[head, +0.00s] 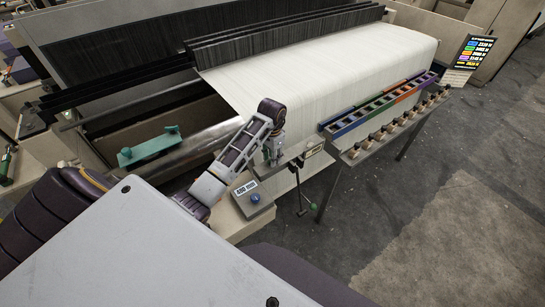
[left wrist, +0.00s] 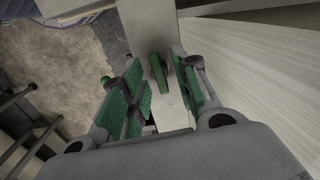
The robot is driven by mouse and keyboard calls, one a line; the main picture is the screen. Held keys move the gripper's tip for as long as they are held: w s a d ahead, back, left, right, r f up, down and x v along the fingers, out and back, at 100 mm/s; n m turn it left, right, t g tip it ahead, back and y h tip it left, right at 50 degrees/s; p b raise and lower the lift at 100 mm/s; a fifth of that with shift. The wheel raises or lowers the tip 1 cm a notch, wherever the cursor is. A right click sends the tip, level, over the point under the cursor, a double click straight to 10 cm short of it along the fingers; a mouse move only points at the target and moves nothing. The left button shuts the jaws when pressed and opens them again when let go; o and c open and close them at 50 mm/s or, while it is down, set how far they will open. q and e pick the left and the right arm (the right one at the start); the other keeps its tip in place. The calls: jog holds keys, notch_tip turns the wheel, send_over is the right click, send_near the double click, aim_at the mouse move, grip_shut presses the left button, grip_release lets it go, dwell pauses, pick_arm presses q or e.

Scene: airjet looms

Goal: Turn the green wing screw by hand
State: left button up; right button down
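The green wing screw (left wrist: 158,73) shows in the left wrist view as an upright green tab on a pale grey bar. My left gripper (left wrist: 159,92) is open, with its two green-padded fingers apart on either side of the screw. I see gaps between the screw and both fingers, so it does not look gripped. In the head view my left gripper (head: 274,154) points down at the loom's front corner, beside the white cloth. The wing screw cannot be made out there, behind or below the gripper. My right gripper is not in view.
White cloth (head: 325,62) spreads over the loom behind the gripper. A rail with coloured compartments (head: 378,105) and several pegs stands to the right. A small display (head: 246,187) and blue button (head: 255,198) sit just below the gripper. A teal bracket (head: 149,147) lies left.

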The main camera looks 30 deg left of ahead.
pick_arm(q)
jog(key=shift+r, duration=0.1)
jog(key=shift+r, duration=2.9)
